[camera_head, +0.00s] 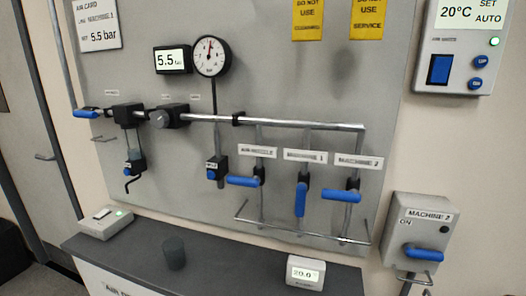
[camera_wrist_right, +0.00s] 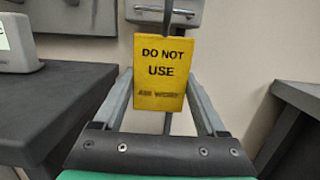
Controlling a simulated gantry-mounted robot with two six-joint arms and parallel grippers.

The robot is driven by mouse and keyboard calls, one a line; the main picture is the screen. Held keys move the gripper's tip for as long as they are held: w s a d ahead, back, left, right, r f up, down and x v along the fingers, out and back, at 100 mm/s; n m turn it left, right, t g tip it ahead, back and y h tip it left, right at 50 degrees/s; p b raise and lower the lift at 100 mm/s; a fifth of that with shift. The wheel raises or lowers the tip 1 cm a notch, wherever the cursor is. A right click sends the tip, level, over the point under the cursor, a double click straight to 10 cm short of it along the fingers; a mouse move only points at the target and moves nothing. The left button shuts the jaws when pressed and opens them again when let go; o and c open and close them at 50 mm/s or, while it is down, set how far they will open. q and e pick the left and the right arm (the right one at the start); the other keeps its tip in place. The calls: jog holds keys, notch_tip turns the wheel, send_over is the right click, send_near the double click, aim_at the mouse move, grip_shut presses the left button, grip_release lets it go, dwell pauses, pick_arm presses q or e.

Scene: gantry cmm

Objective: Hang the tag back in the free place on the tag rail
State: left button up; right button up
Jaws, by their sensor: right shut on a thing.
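The yellow tag (camera_wrist_right: 160,86), lettered DO NOT USE with a fainter line below, is in the right wrist view. It is upright and faces the camera. My right gripper (camera_wrist_right: 159,76) is shut on it, with one grey finger at each side. Two similar yellow tags hang at the top of the head view, a left one (camera_head: 307,19) and a right one (camera_head: 367,19). Their upper ends are cut off by the picture edge. The tag rail and its free place cannot be made out. Neither gripper shows in the head view.
A grey panel (camera_head: 255,70) carries a gauge (camera_head: 211,57), pipes and blue-handled valves. A dark bench (camera_head: 230,262) below bears a dark cylinder (camera_head: 174,253) and a small display (camera_head: 305,272). A Machine 2 box (camera_head: 420,228) is at the right.

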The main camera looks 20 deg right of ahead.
jog(key=shift+r+v, duration=0.15)
jog(key=shift+v, duration=0.85)
jog(key=shift+r+v, duration=0.15)
jog(key=shift+v, duration=0.8)
jog(key=shift+s, duration=0.15)
